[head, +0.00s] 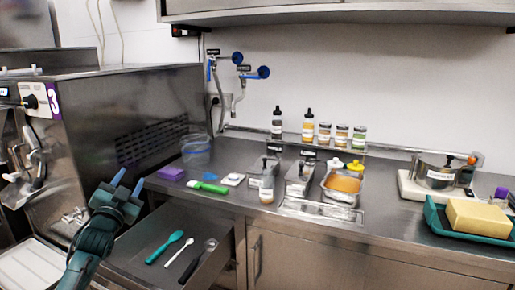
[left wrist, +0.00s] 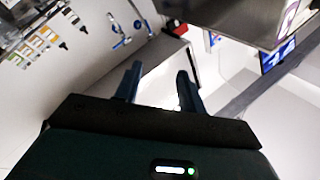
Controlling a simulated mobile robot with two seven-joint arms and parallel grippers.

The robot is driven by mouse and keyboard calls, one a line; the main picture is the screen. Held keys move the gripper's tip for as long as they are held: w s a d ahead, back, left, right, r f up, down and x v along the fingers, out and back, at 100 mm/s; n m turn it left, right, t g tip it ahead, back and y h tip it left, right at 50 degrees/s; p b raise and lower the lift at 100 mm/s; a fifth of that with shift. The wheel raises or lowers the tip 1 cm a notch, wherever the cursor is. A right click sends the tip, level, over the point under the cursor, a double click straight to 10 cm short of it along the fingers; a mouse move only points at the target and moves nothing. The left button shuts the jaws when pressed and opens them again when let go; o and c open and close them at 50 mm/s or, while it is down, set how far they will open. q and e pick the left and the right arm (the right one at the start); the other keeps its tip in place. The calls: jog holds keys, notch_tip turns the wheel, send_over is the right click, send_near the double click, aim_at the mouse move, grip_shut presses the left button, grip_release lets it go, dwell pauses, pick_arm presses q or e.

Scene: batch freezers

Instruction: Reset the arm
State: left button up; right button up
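My left arm comes in at the lower left of the head view. Its gripper (head: 128,183) is raised in front of the batch freezer, with its blue fingertips pointing up and apart. In the left wrist view the same gripper (left wrist: 156,84) shows two separated fingers with nothing between them. It is open and empty, and that camera faces the wall and the upper cabinet at a tilt. My right gripper is not in either view.
A steel freezer (head: 140,120) stands at the left. An open drawer (head: 140,238) below holds a teal spoon (head: 168,246) and other utensils. The counter (head: 235,198) carries bottles, a pan (head: 342,186) and a teal tray (head: 440,221) with a yellow block.

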pick_arm(q)
jog(key=s+d+f+n+g, duration=0.1)
jog(key=s+d+f+g, duration=0.15)
jog(key=s+f, duration=0.4)
jog(key=s+d+f+n+g+h, duration=0.1)
jog(key=s+d+f+g, duration=0.15)
jog(key=f, duration=0.75)
jog(key=s+d+f+n+g, duration=0.1)
jog(key=s+d+f+n, duration=0.1)
jog(key=s+d+f, duration=0.45)
jog(key=s+d+f+g+h, duration=0.1)
jog(key=s+d+f, duration=0.1)
jog(key=s, duration=0.6)
jog(key=s+d+f+g+h, duration=0.1)
jog(key=s+d+f, duration=0.2)
jog(key=s, duration=0.4)
jog(key=s+d+f+g, duration=0.2)
jog(key=s+d+f, duration=0.1)
jog(key=s, duration=0.5)
jog(key=shift+s+f+h, duration=0.35)
jog(key=shift+f+h, duration=0.05)
jog(key=shift+f, duration=0.25)
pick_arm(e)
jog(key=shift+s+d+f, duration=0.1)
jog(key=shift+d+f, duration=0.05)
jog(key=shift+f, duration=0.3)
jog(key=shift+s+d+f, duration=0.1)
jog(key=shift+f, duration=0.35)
